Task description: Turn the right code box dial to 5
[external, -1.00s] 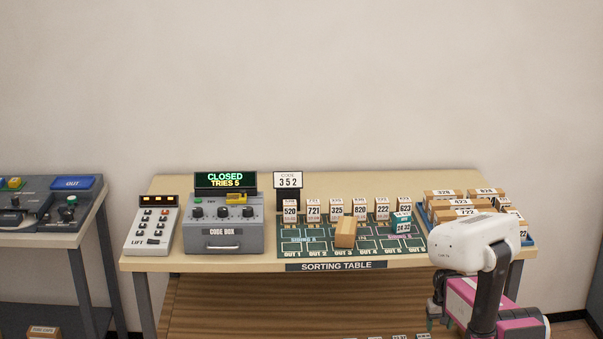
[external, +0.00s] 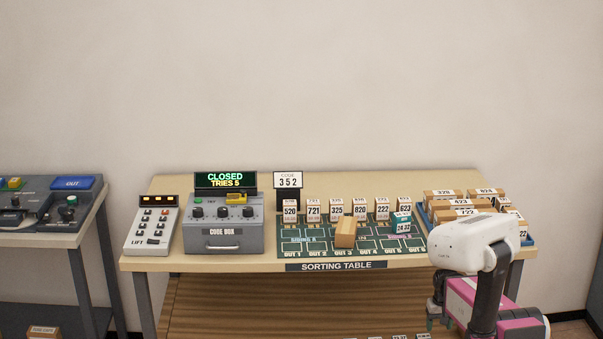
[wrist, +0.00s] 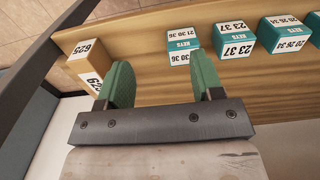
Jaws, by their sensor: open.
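The grey code box (external: 223,237) stands on the sorting table's left part. Three dark dials sit in a row on its top; the right dial (external: 247,211) is the one nearest the table's middle. Its setting is too small to read. The box's display (external: 225,180) reads CLOSED, TRIES 5. My gripper (external: 436,318) is at the lower right, well away from the code box and below the tabletop's front edge. In the wrist view its green fingers (wrist: 160,88) are apart with nothing between them.
A lift keypad (external: 152,229) stands left of the code box. A wooden block (external: 346,232) and a teal block (external: 402,222) stand on the green sorting mat (external: 300,246). A tray of parcels is at the right. The wrist view shows several labelled boxes on a wooden shelf (wrist: 150,40).

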